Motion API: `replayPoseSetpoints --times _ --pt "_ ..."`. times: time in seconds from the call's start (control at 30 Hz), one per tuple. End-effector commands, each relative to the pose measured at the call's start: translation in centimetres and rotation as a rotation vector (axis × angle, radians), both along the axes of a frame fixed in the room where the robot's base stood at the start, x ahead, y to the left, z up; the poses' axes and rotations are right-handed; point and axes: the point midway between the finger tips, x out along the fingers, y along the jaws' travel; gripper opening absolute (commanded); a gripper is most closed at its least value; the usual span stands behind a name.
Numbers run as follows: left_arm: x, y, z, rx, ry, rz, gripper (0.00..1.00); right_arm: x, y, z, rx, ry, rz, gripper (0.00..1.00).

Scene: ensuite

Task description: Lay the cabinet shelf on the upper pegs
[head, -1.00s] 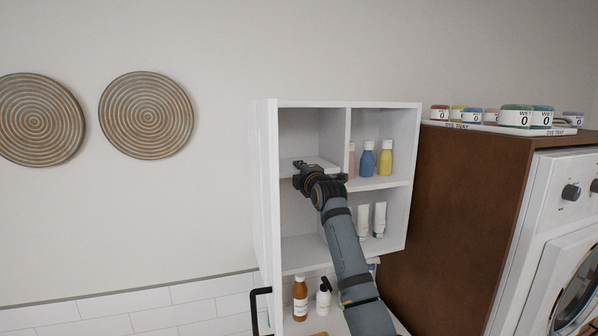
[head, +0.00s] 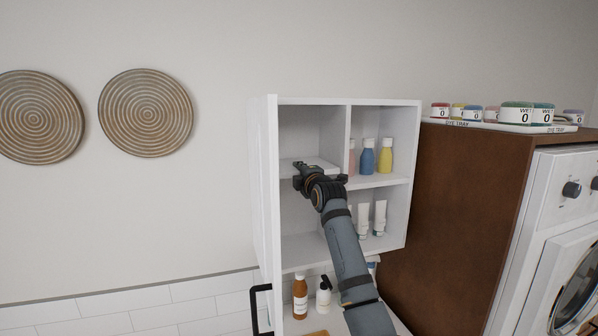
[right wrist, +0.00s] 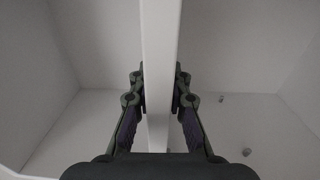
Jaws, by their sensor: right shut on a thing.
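The white cabinet (head: 414,150) hangs on the wall with its front open; an upright divider splits it into left and right bays. The white cabinet shelf (head: 318,161) lies roughly level in the left bay, partly hidden by my right gripper (head: 305,178). In the right wrist view the shelf (right wrist: 158,60) is a pale strip running between the two fingers of the right gripper (right wrist: 158,92), which are closed on it. Two small pegs (right wrist: 221,98) (right wrist: 246,152) show on the bay wall, apart from the shelf. My left gripper is out of view.
The right bay holds bottles (head: 368,157) above and white tubes (head: 380,217) below. An open door (head: 265,190) stands at the cabinet's left. Below are a brown bottle (head: 300,297) and a pump bottle (head: 323,298). A brown side panel (head: 455,220) stands close on the right.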

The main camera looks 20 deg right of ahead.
Motion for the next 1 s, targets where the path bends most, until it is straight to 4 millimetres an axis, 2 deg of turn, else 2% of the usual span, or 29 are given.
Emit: replayPoseSetpoints --times 0.2,0.23,0.4,0.77,0.87,1.0 --pt "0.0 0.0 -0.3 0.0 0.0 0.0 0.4 0.0 0.0 -0.3 0.0 -0.004 0.0 0.0" --pt "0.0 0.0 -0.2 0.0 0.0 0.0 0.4 0.0 0.0 -0.2 0.0 -0.004 0.0 0.19" --pt "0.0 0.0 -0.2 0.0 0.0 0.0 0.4 0.0 0.0 -0.3 0.0 -0.002 0.0 0.42" --pt "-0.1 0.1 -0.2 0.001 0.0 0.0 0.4 -0.3 0.0 -0.6 0.0 0.003 0.0 0.43" --pt "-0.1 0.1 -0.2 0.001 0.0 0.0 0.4 -1.3 -0.1 -0.6 -0.001 0.001 0.0 0.43" --pt "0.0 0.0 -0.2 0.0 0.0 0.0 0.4 -4.1 -0.2 -0.6 -0.001 -0.001 -0.001 0.43"
